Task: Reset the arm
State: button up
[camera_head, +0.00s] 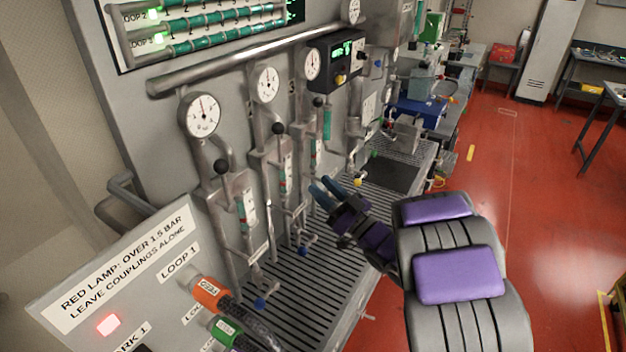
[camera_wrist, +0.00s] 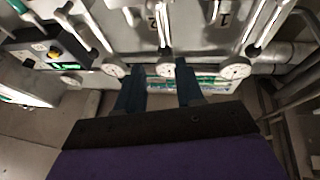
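My gripper (camera_head: 322,190) is at the end of my grey and purple arm, in the middle of the head view. It is over the slotted bench, in front of the panel's vertical pipes. In the wrist view, the two dark fingers of my gripper (camera_wrist: 160,88) stand apart with a clear gap and nothing held between them. The arm reaches in from the lower right and is extended toward the panel.
Round gauges (camera_head: 203,115) and pipes line the panel. A slotted bench top (camera_head: 310,300) lies below. A red lamp (camera_head: 108,325) is lit on a sign board at lower left, near orange (camera_head: 211,294) and green (camera_head: 224,331) couplings. Red floor (camera_head: 540,180) is open at right.

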jog(key=shift+s+d+f, duration=0.2)
jog(key=shift+s+d, duration=0.1)
dwell(0.4)
